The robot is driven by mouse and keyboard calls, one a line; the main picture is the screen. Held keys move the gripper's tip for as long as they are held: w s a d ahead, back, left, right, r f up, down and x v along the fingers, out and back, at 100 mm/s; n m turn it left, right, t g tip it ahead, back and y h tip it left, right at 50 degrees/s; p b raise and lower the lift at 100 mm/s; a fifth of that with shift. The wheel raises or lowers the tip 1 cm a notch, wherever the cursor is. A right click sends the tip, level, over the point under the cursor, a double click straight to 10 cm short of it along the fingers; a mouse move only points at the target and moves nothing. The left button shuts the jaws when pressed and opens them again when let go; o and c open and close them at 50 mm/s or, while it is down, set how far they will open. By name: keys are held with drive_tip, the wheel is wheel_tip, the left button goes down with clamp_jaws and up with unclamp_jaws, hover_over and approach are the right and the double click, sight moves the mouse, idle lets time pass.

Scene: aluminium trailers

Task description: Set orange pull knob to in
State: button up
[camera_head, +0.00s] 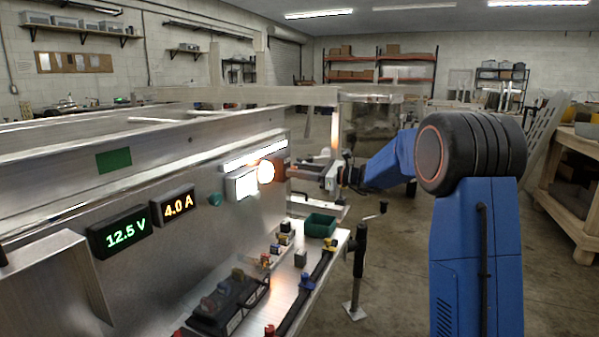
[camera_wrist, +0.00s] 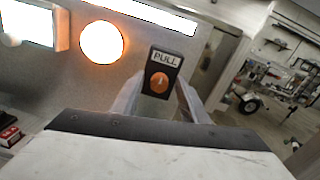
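The orange pull knob (camera_wrist: 159,82) sits on a black plate marked PULL (camera_wrist: 164,62) on the trailer's metal side wall. The wrist view faces the knob nearly head-on, so I cannot tell how far it sticks out. My gripper (camera_wrist: 160,98) is open, with one finger to each side of the knob and plate in that view. I cannot tell whether the fingers touch anything. In the head view my gripper (camera_head: 298,173) reaches in from the right, close to the wall; the knob there is largely hidden.
A glowing round orange lamp (camera_head: 265,171) and a bright white panel (camera_head: 242,184) are left of the knob. Displays reading 12.5 V (camera_head: 120,232) and 4.0 A (camera_head: 176,206) are further left. Below, a shelf holds small parts and a green bin (camera_head: 320,225).

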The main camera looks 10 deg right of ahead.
drive_tip(key=v, duration=1.7)
drive_tip(key=shift+s+d, duration=0.2)
drive_tip(key=s+a+f+n+g+h, duration=0.3)
drive_tip(key=s+a+n, duration=0.3)
drive_tip(key=s, duration=0.6)
drive_tip(key=s+a+f+n+g+h, duration=0.2)
drive_tip(key=s+a+f+n+g, duration=0.15)
drive_tip(key=s+a, duration=0.65)
drive_tip(key=s+d+f+n+h, duration=0.3)
drive_tip(key=s+n, duration=0.1)
drive_tip(key=s, duration=0.4)
drive_tip(key=s+d+f+n+t+h, duration=0.1)
drive_tip(key=s+d+f+n+h, duration=0.2)
drive_tip(key=s, duration=0.6)
drive_tip(key=s+d+f+n+h, duration=0.4)
drive_tip(key=s+n, duration=0.2)
drive_tip(key=s, duration=0.2)
drive_tip(key=shift+s+f, duration=0.2)
drive_tip(key=shift+s, duration=0.15)
